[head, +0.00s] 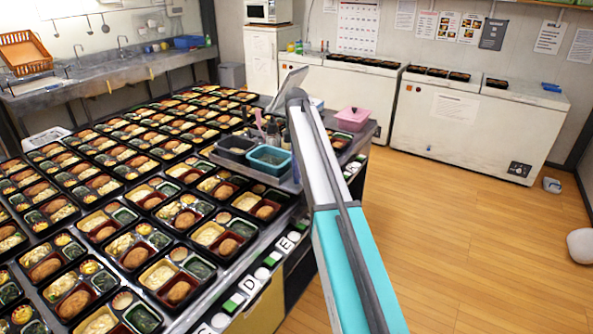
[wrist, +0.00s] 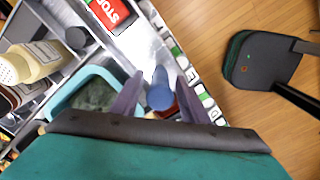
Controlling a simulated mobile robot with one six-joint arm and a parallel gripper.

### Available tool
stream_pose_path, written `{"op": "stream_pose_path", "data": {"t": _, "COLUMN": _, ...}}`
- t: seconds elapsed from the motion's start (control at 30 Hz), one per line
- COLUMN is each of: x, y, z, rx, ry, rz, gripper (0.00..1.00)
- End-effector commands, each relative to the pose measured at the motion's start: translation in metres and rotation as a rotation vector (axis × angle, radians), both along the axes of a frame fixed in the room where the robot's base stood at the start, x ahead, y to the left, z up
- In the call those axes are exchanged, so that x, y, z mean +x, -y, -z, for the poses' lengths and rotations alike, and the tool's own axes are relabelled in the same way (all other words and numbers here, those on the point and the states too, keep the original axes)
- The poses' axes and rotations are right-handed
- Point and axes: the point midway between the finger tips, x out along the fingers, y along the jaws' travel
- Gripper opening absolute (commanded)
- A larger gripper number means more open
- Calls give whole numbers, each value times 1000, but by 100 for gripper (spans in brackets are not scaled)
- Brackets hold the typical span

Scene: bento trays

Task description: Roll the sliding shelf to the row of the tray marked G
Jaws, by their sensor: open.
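The sliding shelf (head: 228,164) spans the long table of bento trays and bears a dark bin, a teal bin (head: 270,158) and bottles. In the wrist view its metal surface lies below the camera, with the teal bin (wrist: 62,88) at left. My gripper (wrist: 158,100) is open, its two dark fingers on either side of a blue round-ended post (wrist: 160,90); I cannot tell whether they touch it. Letter marks run along the table's front edge; D (head: 245,285) and E (head: 283,246) are readable. I cannot make out a G; my arm hides part of that edge.
Bento trays (head: 160,274) fill the table. White chest freezers (head: 455,130) line the back wall.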

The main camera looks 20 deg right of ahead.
Motion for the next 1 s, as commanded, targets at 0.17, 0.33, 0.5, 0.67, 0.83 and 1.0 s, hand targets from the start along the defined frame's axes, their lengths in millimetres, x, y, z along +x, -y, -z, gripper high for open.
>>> {"op": "stream_pose_path", "data": {"t": 0.17, "x": 1, "y": 0, "z": -21, "rx": 0, "ry": 2, "rz": 0, "gripper": 41}}
{"op": "stream_pose_path", "data": {"t": 0.33, "x": 1, "y": 0, "z": -46, "rx": -1, "ry": 2, "rz": 0, "gripper": 41}}
{"op": "stream_pose_path", "data": {"t": 0.5, "x": 1, "y": -1, "z": -71, "rx": -1, "ry": 1, "rz": -1, "gripper": 41}}
{"op": "stream_pose_path", "data": {"t": 0.67, "x": 1, "y": -1, "z": -95, "rx": -2, "ry": 0, "rz": -1, "gripper": 41}}
{"op": "stream_pose_path", "data": {"t": 0.83, "x": 0, "y": -1, "z": -116, "rx": -2, "ry": -1, "rz": 0, "gripper": 41}}
{"op": "stream_pose_path", "data": {"t": 1.0, "x": 0, "y": -1, "z": -123, "rx": -2, "ry": -1, "rz": 0, "gripper": 41}}
